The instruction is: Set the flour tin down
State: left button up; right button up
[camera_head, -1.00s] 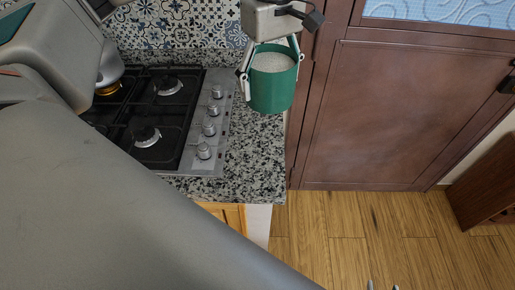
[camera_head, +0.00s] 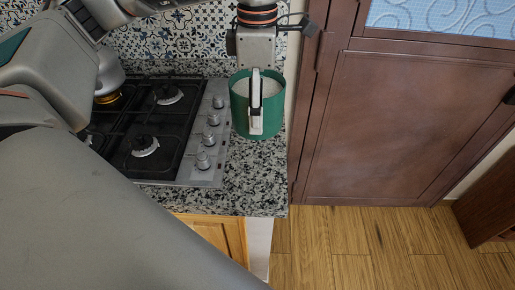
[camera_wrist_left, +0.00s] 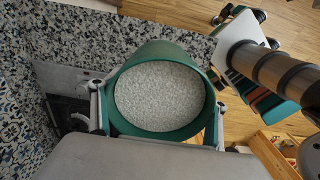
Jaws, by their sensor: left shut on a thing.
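The flour tin (camera_head: 272,117) is a green open cylinder filled with pale flour. It is upright, in front of the granite counter's (camera_head: 255,180) right end, beside the hob. My left gripper (camera_head: 256,118) is shut on the tin, coming from above, with one finger across its near side in the head view. In the left wrist view, the tin (camera_wrist_left: 160,51) sits between the two fingers (camera_wrist_left: 158,118), and the flour surface is level. I cannot tell whether its base touches the counter. My right gripper is not in view.
A black gas hob (camera_head: 150,130) with metal knobs fills the counter to the left. A kettle-like pot (camera_head: 108,72) stands at its back left. A brown door (camera_head: 400,120) rises just right of the counter. Bare granite lies in front of the tin.

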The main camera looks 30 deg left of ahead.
pick_arm(q)
notch_tip(320, 180, down, 13)
jog(key=shift+s+r+b, duration=0.1)
jog(key=shift+r+b, duration=0.05)
jog(key=shift+b, duration=0.2)
jog(key=o, duration=1.6)
jog(key=shift+o, duration=0.2)
notch_tip(320, 180, up, 12)
jog(key=shift+r+p, duration=0.1)
jog(key=shift+p, duration=0.2)
jog(key=shift+d, duration=0.1)
